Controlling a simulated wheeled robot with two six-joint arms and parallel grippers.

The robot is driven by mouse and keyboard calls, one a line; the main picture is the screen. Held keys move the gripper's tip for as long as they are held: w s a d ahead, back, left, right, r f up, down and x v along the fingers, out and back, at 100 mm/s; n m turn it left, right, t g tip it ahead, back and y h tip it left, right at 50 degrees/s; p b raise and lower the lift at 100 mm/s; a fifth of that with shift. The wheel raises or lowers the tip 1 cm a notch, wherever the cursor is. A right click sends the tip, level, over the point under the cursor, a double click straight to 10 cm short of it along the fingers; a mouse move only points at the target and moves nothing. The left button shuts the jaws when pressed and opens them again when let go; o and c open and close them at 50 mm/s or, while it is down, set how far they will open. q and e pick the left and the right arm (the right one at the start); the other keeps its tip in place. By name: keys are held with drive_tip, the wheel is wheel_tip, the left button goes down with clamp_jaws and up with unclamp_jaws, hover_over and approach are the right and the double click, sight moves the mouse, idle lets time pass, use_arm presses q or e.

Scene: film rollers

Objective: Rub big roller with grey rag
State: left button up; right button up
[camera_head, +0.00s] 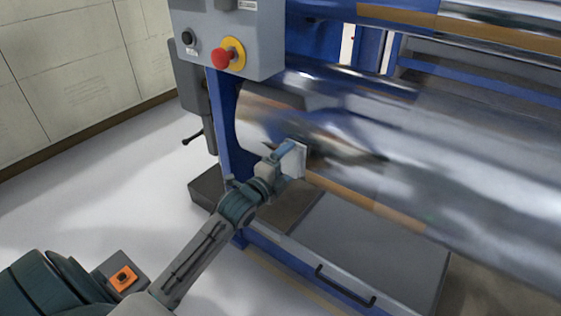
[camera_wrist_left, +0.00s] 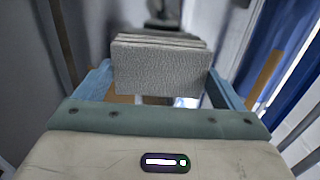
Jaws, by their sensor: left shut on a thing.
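The big roller (camera_head: 430,150) is a wide, shiny metal cylinder that runs from the middle to the right of the head view. My left gripper (camera_head: 291,158) is in front of its left end, close to the surface. In the left wrist view its two blue fingers (camera_wrist_left: 160,88) are shut on the grey rag (camera_wrist_left: 160,70), a folded, textured block with several layers. The rag also shows as a pale patch (camera_head: 296,160) in the head view. I cannot tell whether the rag touches the roller. My right gripper is not in view.
A grey control box (camera_head: 228,35) with a red stop button (camera_head: 221,58) is above the roller's left end. A blue frame (camera_head: 232,150) stands beside the roller. A grey drawer with a black handle (camera_head: 345,286) is below. Free floor (camera_head: 110,180) lies to the left.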

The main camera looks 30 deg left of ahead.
use_arm(q)
drive_tip(key=shift+s+d+p, duration=0.15)
drive_tip(key=shift+d+p, duration=0.05)
drive_tip(key=shift+d, duration=2.4)
drive_tip(key=shift+s+d+p, duration=0.15)
drive_tip(key=shift+d, duration=2.45)
drive_tip(key=shift+r, duration=0.1)
drive_tip(key=shift+p, duration=0.3)
drive_tip(key=shift+w+a+p, duration=0.2)
drive_tip(key=shift+a+p, duration=0.55)
drive_tip(key=shift+a, duration=2.65)
drive_tip(key=a+p, duration=0.1)
drive_tip(key=a, duration=0.5)
drive_tip(key=shift+w+a+p, duration=0.25)
drive_tip(key=shift+a+p, duration=0.1)
drive_tip(key=shift+a, duration=0.05)
